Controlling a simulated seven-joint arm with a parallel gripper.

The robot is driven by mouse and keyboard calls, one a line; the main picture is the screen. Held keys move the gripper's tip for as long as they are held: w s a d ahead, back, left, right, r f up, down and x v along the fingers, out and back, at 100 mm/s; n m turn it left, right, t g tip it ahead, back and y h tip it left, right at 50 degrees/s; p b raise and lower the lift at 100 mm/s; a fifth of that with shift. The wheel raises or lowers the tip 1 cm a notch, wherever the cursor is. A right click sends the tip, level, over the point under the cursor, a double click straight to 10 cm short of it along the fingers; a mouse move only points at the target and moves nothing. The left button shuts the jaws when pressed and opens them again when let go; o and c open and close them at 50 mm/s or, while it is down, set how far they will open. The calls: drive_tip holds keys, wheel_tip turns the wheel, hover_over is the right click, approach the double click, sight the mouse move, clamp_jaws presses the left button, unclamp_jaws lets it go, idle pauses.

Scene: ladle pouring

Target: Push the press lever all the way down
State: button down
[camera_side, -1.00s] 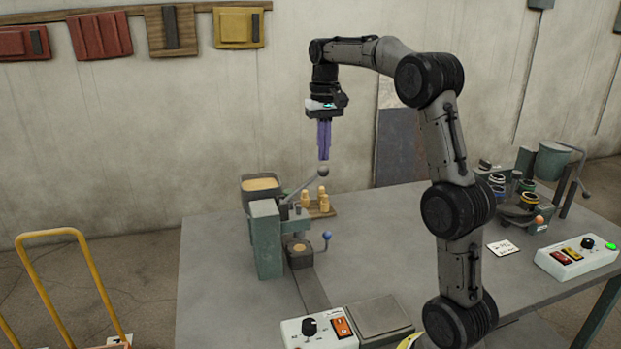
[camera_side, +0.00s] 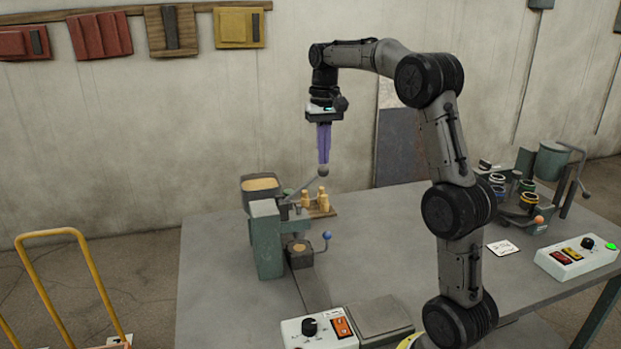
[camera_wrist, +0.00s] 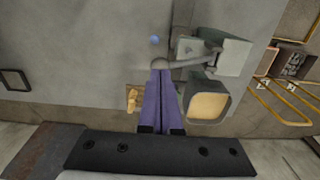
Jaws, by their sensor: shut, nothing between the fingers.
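The green press (camera_side: 266,240) stands on the grey table, and its lever (camera_side: 303,186) slants up to the right, ending in a dark ball knob (camera_side: 323,171). My gripper (camera_side: 323,161) points straight down with its purple fingers shut and empty. The fingertips are right above the knob, at or very near its top; I cannot tell if they touch. In the wrist view the shut fingers (camera_wrist: 161,72) end beside the knob (camera_wrist: 160,63), and the lever (camera_wrist: 190,63) runs right from it to the press (camera_wrist: 235,58).
A hopper of tan material (camera_side: 262,185) sits behind the press. Several small yellow pieces (camera_side: 322,199) stand on a wooden board close to the lever. A blue-knobbed handle (camera_side: 327,236) sticks out low on the press. A control box (camera_side: 320,328) is at the front. The table's middle is clear.

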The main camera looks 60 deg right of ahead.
drive_tip(key=shift+f, duration=0.25)
drive_tip(key=shift+f, duration=0.1)
drive_tip(key=shift+s+d+f, duration=0.15)
drive_tip(key=shift+f, duration=0.25)
drive_tip(key=shift+s+d+f, duration=0.15)
drive_tip(key=shift+f, duration=0.3)
drive_tip(key=shift+s+d+f, duration=0.1)
drive_tip(key=shift+s+f, duration=0.05)
drive_tip(key=shift+f, duration=0.25)
drive_tip(key=shift+s+d+f, duration=0.1)
drive_tip(key=shift+f, duration=0.3)
